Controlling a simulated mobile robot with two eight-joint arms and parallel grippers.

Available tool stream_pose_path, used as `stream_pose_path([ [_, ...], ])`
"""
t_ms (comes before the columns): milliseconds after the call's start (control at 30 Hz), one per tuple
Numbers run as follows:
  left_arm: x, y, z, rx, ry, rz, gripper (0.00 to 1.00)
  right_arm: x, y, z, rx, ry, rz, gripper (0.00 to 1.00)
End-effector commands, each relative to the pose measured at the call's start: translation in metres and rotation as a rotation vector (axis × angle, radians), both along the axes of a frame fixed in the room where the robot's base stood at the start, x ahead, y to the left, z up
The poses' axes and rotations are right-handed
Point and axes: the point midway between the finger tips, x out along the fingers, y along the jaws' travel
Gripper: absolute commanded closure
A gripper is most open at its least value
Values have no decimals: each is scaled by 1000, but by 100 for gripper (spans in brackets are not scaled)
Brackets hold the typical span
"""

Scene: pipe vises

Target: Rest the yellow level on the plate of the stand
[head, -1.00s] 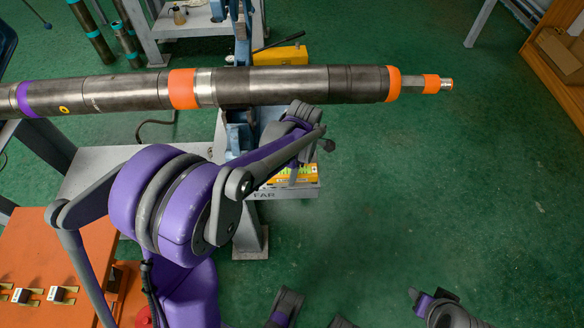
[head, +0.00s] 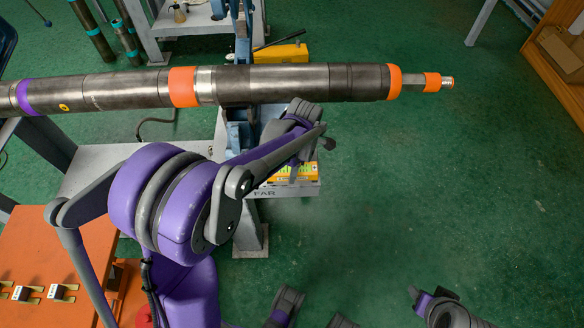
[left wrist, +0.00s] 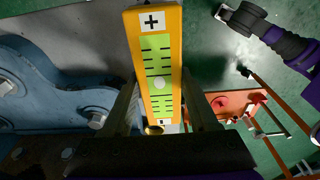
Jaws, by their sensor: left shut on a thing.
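The yellow level (left wrist: 158,70), with lime-green panels and a plus mark at one end, lies between the fingers of my left gripper (left wrist: 162,112) in the left wrist view. The gripper is shut on it. In the head view the level (head: 292,174) shows partly below my left gripper (head: 303,150), whose fingertips are largely hidden by its own links. It appears over the plate of the stand (head: 283,192), whose front edge reads FAR. I cannot tell whether the level touches the plate. Gripper-like parts of mine show at the bottom right of the head view; their jaw state is unclear.
A long dark pipe (head: 120,91) with orange and purple bands crosses above the stand. A blue vise (left wrist: 60,85) is close beside the level. An orange table (head: 40,270) stands at lower left. The green floor to the right is clear.

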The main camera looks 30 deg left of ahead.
Motion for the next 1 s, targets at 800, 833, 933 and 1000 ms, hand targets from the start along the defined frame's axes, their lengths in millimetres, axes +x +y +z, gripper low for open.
stream_pose_path([
  [800,0,0,-8,0,0,0,100,0,0,-6,0,2,0,50],
  [833,0,0,-8,0,0,0,100,0,0,-6,0,2,0,50],
  [933,0,0,-7,0,0,0,24,0,0,-6,0,2,0,50],
  [1000,0,0,-7,0,0,0,12,0,0,-6,0,2,0,50],
])
